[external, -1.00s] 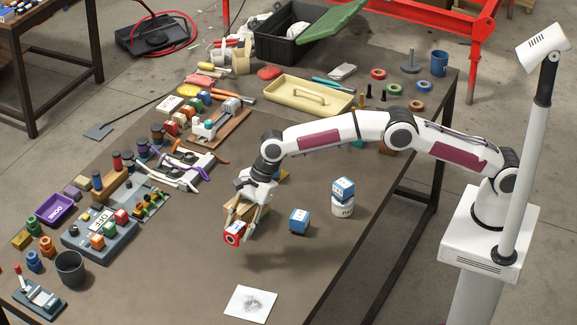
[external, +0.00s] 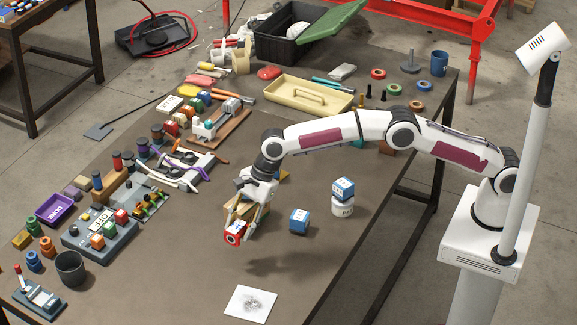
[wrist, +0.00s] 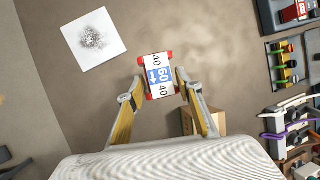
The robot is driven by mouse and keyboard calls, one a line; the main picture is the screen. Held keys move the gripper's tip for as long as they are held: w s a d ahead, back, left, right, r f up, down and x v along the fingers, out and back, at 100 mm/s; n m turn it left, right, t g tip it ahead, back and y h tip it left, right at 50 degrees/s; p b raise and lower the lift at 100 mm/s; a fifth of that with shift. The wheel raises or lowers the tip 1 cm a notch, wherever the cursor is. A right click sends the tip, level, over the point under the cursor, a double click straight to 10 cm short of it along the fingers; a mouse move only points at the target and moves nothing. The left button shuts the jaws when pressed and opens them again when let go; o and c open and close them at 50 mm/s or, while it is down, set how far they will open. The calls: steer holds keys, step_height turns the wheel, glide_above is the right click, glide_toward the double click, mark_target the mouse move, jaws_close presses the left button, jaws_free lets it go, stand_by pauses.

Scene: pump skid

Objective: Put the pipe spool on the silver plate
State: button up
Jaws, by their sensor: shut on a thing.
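The pipe spool (external: 233,235) is a short piece with red ends and a white and blue label marked 40, 60 and 40. It also shows in the wrist view (wrist: 159,76), between the fingertips. My gripper (external: 241,229) is shut on it and holds it above the table; its fingers also show in the wrist view (wrist: 160,84). The silver plate (external: 251,303) is a flat, pale square with a dark speckled patch, lying near the table's front edge. In the wrist view the plate (wrist: 106,24) is at upper left, apart from the spool.
A blue and white block (external: 300,221) stands right of my gripper. Another block (external: 343,188) sits on a white can (external: 342,207). A wooden block (wrist: 205,122) is partly hidden by a finger. Fixtures and small parts crowd the left side. The table between spool and plate is clear.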

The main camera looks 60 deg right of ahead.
steer(key=r+n, duration=0.1)
glide_above(254, 296)
steer(key=d, duration=0.1)
steer(key=shift+s+d+f, duration=0.1)
steer(key=shift+s+d, duration=0.15)
steer(key=shift+s, duration=0.15)
steer(key=shift+f, duration=2.5)
steer(key=shift+f, duration=2.5)
steer(key=shift+f, duration=0.15)
